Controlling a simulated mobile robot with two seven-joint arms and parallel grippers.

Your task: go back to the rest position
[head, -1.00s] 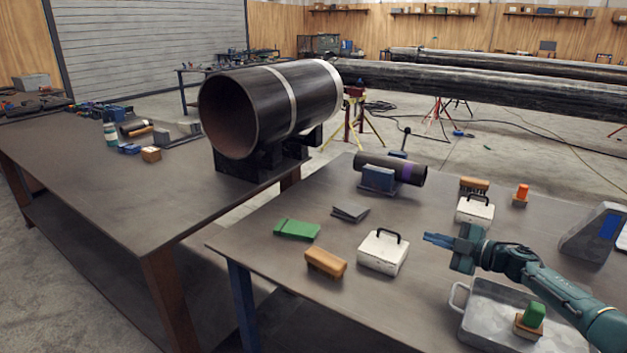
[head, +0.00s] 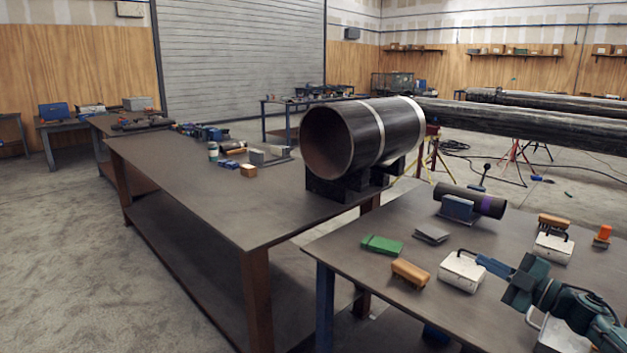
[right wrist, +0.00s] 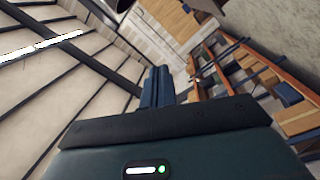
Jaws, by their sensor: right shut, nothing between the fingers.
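My right gripper (head: 484,260) is shut and empty, held above the near right table, its blue fingers pointing left. In the head view its tip overlaps the white box with a black handle (head: 462,272); I cannot tell the gap between them. The right wrist view shows the two blue fingers (right wrist: 157,88) pressed together with nothing between them. My left gripper is in neither view.
The near right table (head: 350,245) holds a green block (head: 382,245), an orange-brown brush (head: 410,272), a second white box (head: 553,246) and a dark short pipe (head: 485,204). The long table (head: 210,190) carries the large flanged pipe (head: 350,137). The left floor is clear.

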